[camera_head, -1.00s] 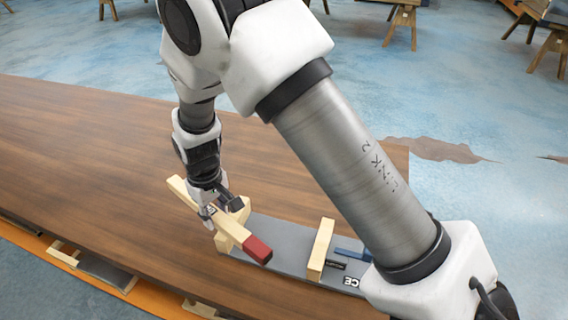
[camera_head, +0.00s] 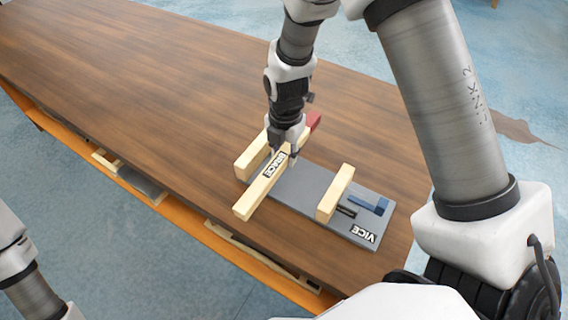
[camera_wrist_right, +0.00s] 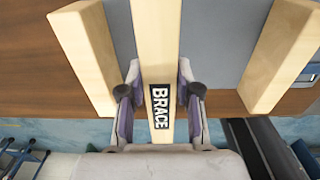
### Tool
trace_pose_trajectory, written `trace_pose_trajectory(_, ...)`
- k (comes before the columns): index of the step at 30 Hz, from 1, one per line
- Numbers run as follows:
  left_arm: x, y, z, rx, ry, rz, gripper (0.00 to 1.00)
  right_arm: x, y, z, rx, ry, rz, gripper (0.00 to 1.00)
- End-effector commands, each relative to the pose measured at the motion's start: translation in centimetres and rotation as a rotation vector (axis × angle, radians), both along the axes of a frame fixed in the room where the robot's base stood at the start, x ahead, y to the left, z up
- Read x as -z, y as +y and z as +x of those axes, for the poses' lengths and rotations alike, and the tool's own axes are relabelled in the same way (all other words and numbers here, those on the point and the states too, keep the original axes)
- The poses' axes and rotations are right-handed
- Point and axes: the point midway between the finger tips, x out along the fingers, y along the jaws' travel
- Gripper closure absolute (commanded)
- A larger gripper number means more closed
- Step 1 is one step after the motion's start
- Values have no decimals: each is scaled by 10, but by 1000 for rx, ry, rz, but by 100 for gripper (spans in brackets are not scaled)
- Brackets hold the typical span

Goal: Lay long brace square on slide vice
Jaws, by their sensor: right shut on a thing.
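The long brace (camera_head: 258,197) is a pale wooden bar with a red end and a BRACE label. My right gripper (camera_head: 283,157) is shut on it near the label, and its fingers (camera_wrist_right: 160,98) flank the bar in the right wrist view. The slide vice (camera_head: 295,188) is a grey plate with a VICE label. The brace runs across the plate between the left wooden jaw (camera_head: 252,160) and the right wooden jaw (camera_head: 335,193), roughly parallel to both and nearer the left one. I cannot tell if it touches the plate. My left gripper is out of frame.
A blue piece (camera_head: 369,204) and a small dark part lie on the vice plate, right of the right jaw. The brown table (camera_head: 150,75) is clear to the left and behind. Wooden pieces and a grey panel (camera_head: 140,181) show below the table's near edge.

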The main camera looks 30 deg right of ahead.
Motion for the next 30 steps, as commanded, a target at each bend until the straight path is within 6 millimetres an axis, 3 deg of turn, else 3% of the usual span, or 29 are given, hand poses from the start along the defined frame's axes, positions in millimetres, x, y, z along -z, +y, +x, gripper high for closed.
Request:
trace_pose_trajectory(7,-4,0,0,0,0,0,38,40,0,0,2,1,0,100)
trace_pose_trajectory(18,0,0,0,0,0,0,38,48,0,0,3,-1,0,100)
trace_pose_trajectory(19,-1,0,0,0,0,0,38,46,0,0,3,-1,0,57)
trace_pose_trajectory(20,-1,0,0,0,0,0,38,46,0,0,3,-1,0,46)
trace_pose_trajectory(21,-1,0,0,0,0,0,38,46,0,0,3,-1,0,42)
trace_pose_trajectory(30,-4,0,0,0,0,0,38,43,0,0,3,-1,0,42)
